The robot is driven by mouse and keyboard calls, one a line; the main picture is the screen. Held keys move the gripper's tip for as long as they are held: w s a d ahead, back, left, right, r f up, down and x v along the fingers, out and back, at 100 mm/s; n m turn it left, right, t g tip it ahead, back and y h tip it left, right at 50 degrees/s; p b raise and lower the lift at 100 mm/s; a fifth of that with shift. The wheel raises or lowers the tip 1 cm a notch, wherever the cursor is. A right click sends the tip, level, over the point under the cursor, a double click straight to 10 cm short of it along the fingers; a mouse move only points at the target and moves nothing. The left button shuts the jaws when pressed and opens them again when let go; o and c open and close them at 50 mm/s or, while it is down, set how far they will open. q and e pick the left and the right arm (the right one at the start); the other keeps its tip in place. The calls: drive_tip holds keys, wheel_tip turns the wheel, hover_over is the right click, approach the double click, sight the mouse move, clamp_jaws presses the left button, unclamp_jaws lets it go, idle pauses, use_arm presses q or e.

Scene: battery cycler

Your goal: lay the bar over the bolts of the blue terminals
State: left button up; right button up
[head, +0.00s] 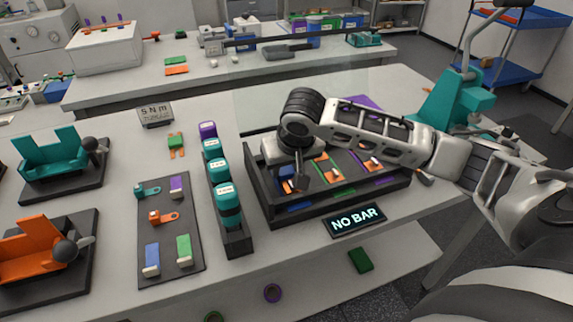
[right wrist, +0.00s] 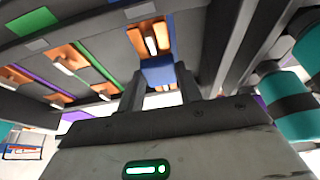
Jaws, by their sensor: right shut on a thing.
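My right gripper (head: 296,184) points down into the left part of the black tray (head: 262,204). It is shut on the bar, which has a blue block (right wrist: 158,72) between the fingers in the right wrist view. An orange piece with pale bolts (right wrist: 150,38) lies just beyond the block, beside a blue strip. A blue label (head: 300,207) on the tray's front edge marks the blue terminals. The gripper hides much of them, and I cannot tell whether the bar touches the bolts. My left gripper is not in view.
A lit sign (head: 357,220) reads NO BAR in front of the tray. A rack of teal-and-black cells (head: 227,200) stands close on the left. A dark mat (head: 168,225) with small coloured parts lies further left, near teal (head: 55,160) and orange (head: 30,252) fixtures.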

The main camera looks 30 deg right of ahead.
drive_tip(key=shift+f, duration=0.3)
drive_tip(key=o, duration=1.1)
drive_tip(key=v, duration=1.6)
